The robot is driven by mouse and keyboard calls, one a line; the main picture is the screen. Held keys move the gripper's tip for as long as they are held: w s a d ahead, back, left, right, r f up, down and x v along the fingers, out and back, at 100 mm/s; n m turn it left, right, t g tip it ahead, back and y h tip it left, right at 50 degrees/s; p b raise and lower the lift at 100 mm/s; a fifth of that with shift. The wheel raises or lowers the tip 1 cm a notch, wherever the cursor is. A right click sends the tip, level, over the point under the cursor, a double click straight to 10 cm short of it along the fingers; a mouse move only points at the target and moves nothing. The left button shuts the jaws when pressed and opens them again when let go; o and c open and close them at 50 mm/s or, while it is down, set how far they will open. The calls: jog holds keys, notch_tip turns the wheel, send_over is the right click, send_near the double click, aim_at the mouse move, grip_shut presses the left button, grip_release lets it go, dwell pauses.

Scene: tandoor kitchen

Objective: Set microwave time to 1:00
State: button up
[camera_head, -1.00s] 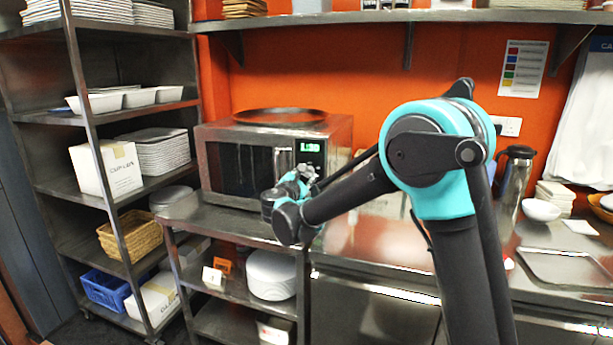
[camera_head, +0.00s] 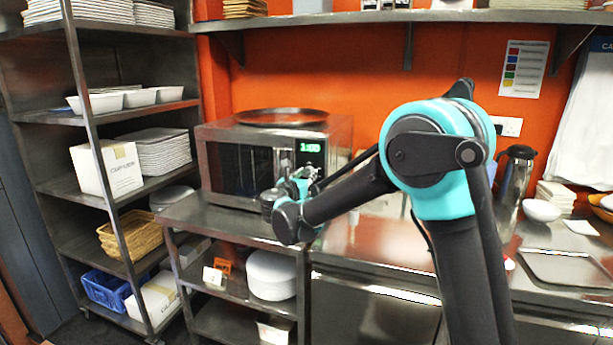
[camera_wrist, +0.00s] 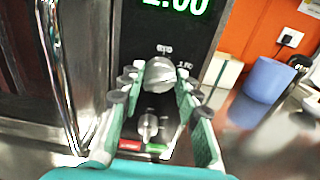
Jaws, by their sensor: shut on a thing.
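The microwave (camera_head: 228,167) stands on the steel counter, dark door at left and control panel at right. Its green display (camera_head: 311,146) appears to read 1:00. My gripper (camera_wrist: 158,92) is shut on the upper round knob (camera_wrist: 160,74), one finger at each side. A second, lower knob (camera_wrist: 148,127) sits below, between the fingers. Red (camera_wrist: 129,145) and green (camera_wrist: 156,148) buttons lie beneath. In the head view my wrist hides the knobs.
The microwave door handle (camera_wrist: 62,75) is close left of my gripper. A round tray (camera_head: 282,116) lies on the microwave. A blue container (camera_wrist: 268,80) stands on the counter to the right. A shelf rack (camera_head: 92,150) stands at left.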

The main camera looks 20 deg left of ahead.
dwell(0.4)
jog(key=o, duration=1.2)
jog(key=shift+c, duration=0.2)
jog(key=s+a, duration=0.1)
jog(key=s, duration=1.1)
